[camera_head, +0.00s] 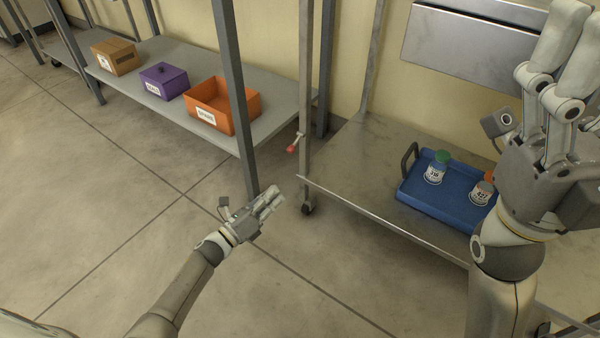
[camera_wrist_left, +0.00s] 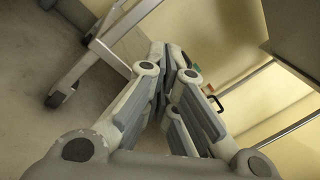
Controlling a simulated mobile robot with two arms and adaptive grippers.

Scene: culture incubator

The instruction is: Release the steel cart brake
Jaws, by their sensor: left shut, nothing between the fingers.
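The steel cart (camera_head: 345,180) stands at the right with a metal shelf. The brake lever, a small lever with a red tip (camera_head: 292,149), juts out from the cart's left front post above a caster (camera_head: 307,208). My left gripper (camera_head: 279,196) is shut and empty, below and a little left of the lever, apart from it. Its closed fingers also fill the middle of the left wrist view (camera_wrist_left: 172,52); I cannot make out the lever there. My right gripper (camera_head: 577,30) is raised over the cart's right side; its fingertips run near the frame edge.
A blue tray (camera_head: 410,190) on the cart holds a green-lidded jar (camera_head: 436,170) and an orange-lidded jar (camera_head: 482,190). A grey rack (camera_head: 170,112) at the left holds an orange bin (camera_head: 222,104), a purple box (camera_head: 163,82) and a brown box (camera_head: 115,57). The floor in front is clear.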

